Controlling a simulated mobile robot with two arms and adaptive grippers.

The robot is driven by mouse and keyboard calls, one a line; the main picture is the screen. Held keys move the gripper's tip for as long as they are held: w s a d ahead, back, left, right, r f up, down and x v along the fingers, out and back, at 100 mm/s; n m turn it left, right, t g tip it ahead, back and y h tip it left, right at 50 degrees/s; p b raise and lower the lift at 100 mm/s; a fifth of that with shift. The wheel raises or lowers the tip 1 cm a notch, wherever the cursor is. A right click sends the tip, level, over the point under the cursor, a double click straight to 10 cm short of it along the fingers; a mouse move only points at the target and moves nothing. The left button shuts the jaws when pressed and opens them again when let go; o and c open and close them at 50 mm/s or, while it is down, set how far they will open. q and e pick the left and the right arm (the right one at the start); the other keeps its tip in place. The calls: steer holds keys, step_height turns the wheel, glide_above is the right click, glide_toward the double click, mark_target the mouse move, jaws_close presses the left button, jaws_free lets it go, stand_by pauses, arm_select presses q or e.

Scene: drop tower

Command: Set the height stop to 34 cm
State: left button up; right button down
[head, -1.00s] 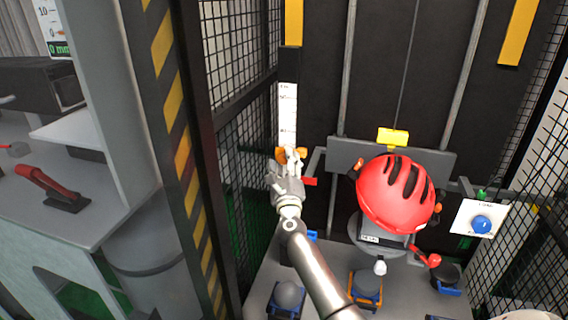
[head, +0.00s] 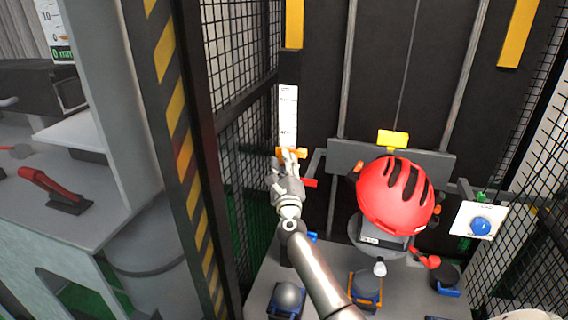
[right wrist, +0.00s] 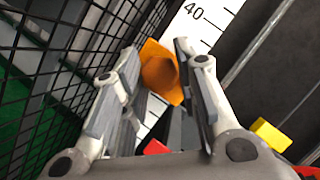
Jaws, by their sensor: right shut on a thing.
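The orange height stop (head: 291,153) sits on the white scale strip (head: 288,115) at the left post of the drop tower. My right gripper (head: 287,163) is shut on it. In the right wrist view the orange stop (right wrist: 160,72) shows between the two fingers of the gripper (right wrist: 157,55). The scale's "40" mark (right wrist: 194,11) shows just beyond the stop. A small red piece (head: 311,183) sticks out beside the gripper, and the exact reading at the stop is hidden. My left gripper is not in view.
A red helmet (head: 396,195) sits under the yellow block (head: 393,139) on the grey carriage, right of my arm. Black mesh (head: 245,150) closes in the left side. A panel with a blue button (head: 480,227) is at the right. Several small items stand on the tower base.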

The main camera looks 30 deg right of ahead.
step_height(320, 180, up, 4)
steer(key=shift+d+f+p, duration=0.15)
steer(key=shift+p, duration=1.05)
steer(key=shift+f, duration=0.1)
steer(key=c, duration=1.1)
jaws_free()
steer(key=shift+f, duration=0.1)
steer(key=shift+d, duration=0.1)
steer(key=shift+s+f, duration=0.1)
steer(key=v, duration=1.2)
